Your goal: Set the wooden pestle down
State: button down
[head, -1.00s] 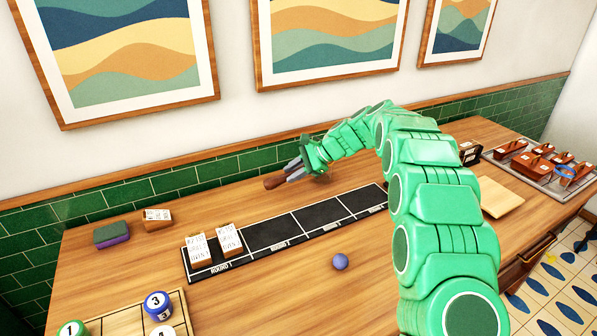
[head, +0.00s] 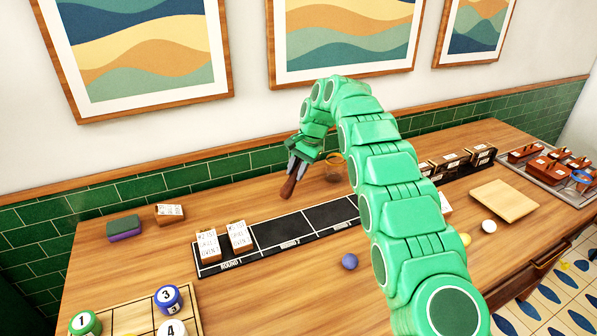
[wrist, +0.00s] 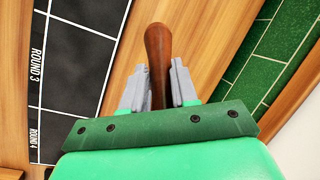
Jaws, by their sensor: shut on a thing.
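The wooden pestle (head: 288,187) is dark reddish brown and hangs tilted from my gripper (head: 295,170), its lower end pointing down toward the table. In the wrist view the pestle (wrist: 158,60) stands out between the two grey fingers, and my gripper (wrist: 158,88) is shut on it. The gripper is over the strip of table (head: 180,229) between the black board and the green tiled wall. I cannot tell whether the pestle's tip touches the wood.
A black board (head: 285,230) marked with rounds lies in front, with two labelled blocks (head: 222,240) on its left end. A brown ring-topped vessel (head: 334,170) stands right of the gripper. A green and purple sponge (head: 124,228) and a blue ball (head: 349,261) lie apart.

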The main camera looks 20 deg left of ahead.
jog(key=shift+w+a+r+n+t+h, duration=0.1)
jog(key=shift+a+r+n+t+h, duration=0.15)
jog(key=shift+a+n+t+h, duration=0.4)
jog(key=w+a+r+n+t, duration=0.1)
jog(key=a+r+n+t, duration=0.3)
jog(key=r+n, duration=0.1)
notch_tip(320, 180, down, 7)
jog(key=shift+w+r, duration=0.15)
jog(key=shift+r, duration=0.05)
dwell(0.5)
jog(key=shift+f, duration=0.6)
dwell(0.5)
jog(key=c, duration=0.8)
grip_release()
jog(key=shift+r, duration=0.1)
